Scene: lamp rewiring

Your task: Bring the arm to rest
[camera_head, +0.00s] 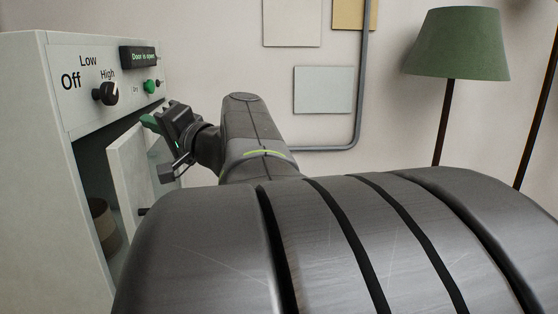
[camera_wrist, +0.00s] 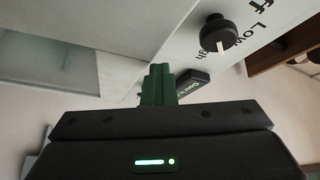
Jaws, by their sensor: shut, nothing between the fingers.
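My gripper (camera_head: 150,121) is at the end of my arm, raised in front of the white cabinet's control panel in the head view. Its green fingers are shut with nothing between them. In the wrist view the shut green fingers (camera_wrist: 158,84) point toward the panel, with the black knob (camera_wrist: 216,34) to their upper right. The fingers appear near the top of the open cabinet door (camera_head: 128,180); I cannot tell whether they touch anything. My arm's large dark links fill the lower part of the head view and hide much of the floor.
The white cabinet (camera_head: 45,150) stands at the left, with a black knob (camera_head: 106,93), a green button (camera_head: 149,86) and a "Door is open" display (camera_head: 138,57). A brown round thing (camera_head: 101,220) sits inside. A green-shaded lamp (camera_head: 459,45) stands right. A grey pipe (camera_head: 362,80) runs along the wall.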

